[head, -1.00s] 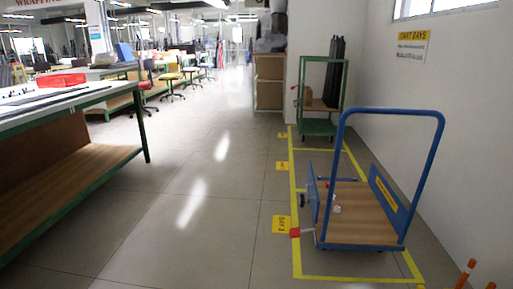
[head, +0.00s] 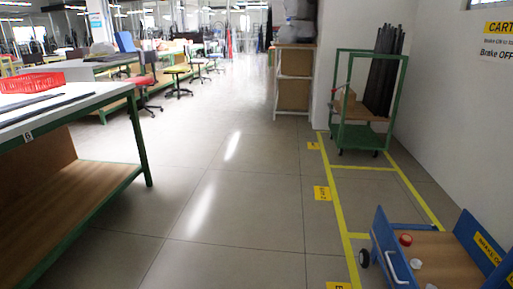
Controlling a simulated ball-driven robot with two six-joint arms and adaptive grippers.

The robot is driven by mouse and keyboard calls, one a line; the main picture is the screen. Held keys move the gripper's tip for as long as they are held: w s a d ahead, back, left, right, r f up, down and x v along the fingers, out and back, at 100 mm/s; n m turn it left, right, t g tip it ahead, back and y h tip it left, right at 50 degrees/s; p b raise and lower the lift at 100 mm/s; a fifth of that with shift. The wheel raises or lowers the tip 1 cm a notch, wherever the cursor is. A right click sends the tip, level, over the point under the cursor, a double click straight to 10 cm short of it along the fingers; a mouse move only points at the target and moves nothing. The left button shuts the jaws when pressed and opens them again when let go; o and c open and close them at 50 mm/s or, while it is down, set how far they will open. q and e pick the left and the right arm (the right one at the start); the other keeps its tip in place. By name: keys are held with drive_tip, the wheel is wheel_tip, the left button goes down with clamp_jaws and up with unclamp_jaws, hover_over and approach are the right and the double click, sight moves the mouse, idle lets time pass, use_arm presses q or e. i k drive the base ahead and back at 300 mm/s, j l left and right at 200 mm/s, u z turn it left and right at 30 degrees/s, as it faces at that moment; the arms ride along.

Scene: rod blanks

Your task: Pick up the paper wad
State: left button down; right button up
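A small white lump (head: 416,264), which may be the paper wad, lies on the wooden deck of the blue cart (head: 467,228) at the lower right of the head view. It is too small to tell for certain. A second whitish bit (head: 430,286) shows at the very bottom edge, partly cut off. A small red round thing (head: 405,239) sits on the deck close behind the white lump. Neither of my grippers is in view.
A green cart (head: 362,136) with dark rods and a box stands farther back by the right wall. Yellow floor lines (head: 340,214) mark the bays. A workbench (head: 65,110) with a red tray (head: 30,82) is on the left. The middle floor is clear.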

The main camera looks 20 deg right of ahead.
sight(416, 264)
drive_tip(key=i+z, duration=0.4)
drive_tip(key=i, duration=0.15)
drive_tip(key=i+j+z, duration=0.2)
drive_tip(key=i+z, duration=0.2)
drive_tip(key=i, duration=0.15)
